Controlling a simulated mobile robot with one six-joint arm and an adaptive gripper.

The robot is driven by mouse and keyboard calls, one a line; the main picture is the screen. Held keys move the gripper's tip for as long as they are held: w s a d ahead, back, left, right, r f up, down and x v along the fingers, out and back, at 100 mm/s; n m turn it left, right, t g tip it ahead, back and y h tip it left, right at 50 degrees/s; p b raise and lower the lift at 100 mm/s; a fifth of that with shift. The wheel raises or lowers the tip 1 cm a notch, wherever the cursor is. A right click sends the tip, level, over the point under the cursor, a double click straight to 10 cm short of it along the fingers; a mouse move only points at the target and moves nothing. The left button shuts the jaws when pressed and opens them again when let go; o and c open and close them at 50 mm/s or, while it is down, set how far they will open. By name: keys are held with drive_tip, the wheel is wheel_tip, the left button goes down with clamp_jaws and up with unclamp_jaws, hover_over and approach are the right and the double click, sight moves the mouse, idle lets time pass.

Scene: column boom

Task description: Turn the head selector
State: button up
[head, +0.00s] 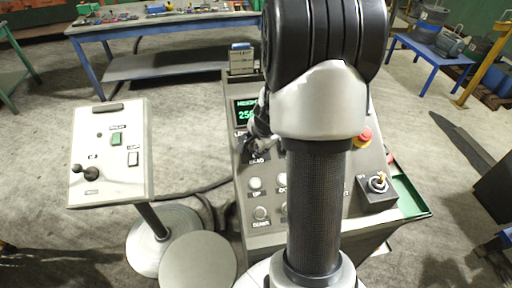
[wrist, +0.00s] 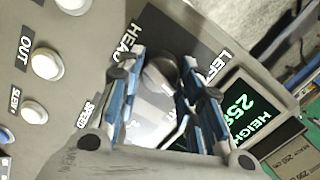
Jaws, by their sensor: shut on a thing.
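The head selector (wrist: 160,74) is a dark round knob beside the printed word HEAD on the grey control panel (head: 242,185). In the wrist view it sits between the two blue-and-black fingers of my gripper (wrist: 163,100), which is shut on it. A glossy white area below the knob partly shows between the fingers. The direction the knob points cannot be made out. In the head view my gripper (head: 257,128) is a dark shape at the left of my arm, over the panel, and the knob is hidden there.
A green height display (head: 246,113) is near my gripper. White push buttons (head: 255,182) lie below it. A red mushroom button (head: 363,137) and a small toggle box (head: 377,186) are on the panel's right. A separate pedestal panel (head: 109,157) stands left.

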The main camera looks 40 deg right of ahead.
drive_tip(key=shift+m+b, duration=0.6)
drive_tip(key=shift+m, duration=1)
drive_tip(key=o, duration=1.1)
drive_tip(key=shift+c, duration=0.2)
drive_tip(key=shift+r, duration=0.1)
drive_tip(key=v, duration=1.1)
drive_tip(key=shift+s+r, duration=0.25)
drive_tip(key=shift+s, duration=0.2)
